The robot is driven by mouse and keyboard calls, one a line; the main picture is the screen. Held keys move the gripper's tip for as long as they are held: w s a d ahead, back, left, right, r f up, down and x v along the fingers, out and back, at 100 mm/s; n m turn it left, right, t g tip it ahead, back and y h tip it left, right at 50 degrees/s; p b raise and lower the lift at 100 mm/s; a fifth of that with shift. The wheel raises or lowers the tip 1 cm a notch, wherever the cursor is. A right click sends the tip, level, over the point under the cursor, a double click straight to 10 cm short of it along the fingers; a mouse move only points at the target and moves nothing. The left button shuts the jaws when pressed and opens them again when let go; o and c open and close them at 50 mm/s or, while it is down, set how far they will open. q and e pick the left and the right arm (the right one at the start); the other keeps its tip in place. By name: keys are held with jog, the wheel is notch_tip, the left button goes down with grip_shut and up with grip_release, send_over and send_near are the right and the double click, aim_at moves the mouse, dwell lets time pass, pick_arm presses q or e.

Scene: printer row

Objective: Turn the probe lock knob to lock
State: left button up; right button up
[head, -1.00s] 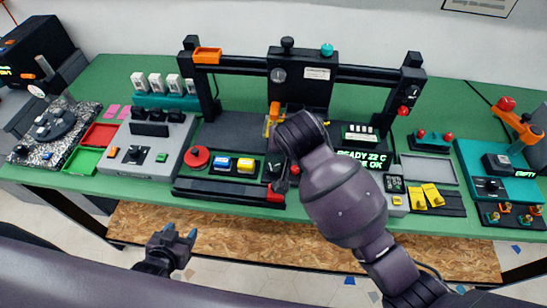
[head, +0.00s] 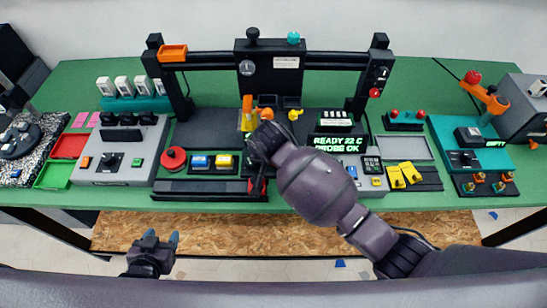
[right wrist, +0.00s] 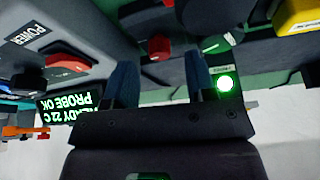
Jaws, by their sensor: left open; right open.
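My right gripper (right wrist: 161,82) is open and its blue fingers point at the front of the machine. A round red knob (right wrist: 160,46) shows between the fingers, apart from them. A dark knob with a green top (right wrist: 216,44) and a lit green lamp (right wrist: 225,83) sit by the other finger. I cannot tell for sure which is the probe lock knob, and labels there are too small to read. In the head view my right wrist hides this spot; a red part (head: 257,187) peeks out below it. My left gripper (head: 162,238) is open and empty before the bench.
A display (head: 334,143) reads READY 22 C, PROBE OK. A red button (head: 173,158) and blue and yellow buttons (head: 201,161) lie left of my right wrist. The black gantry (head: 330,59) spans behind. Yellow pieces (head: 405,174) lie to the right.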

jog(key=shift+x, duration=1.25)
jog(key=c, duration=0.9)
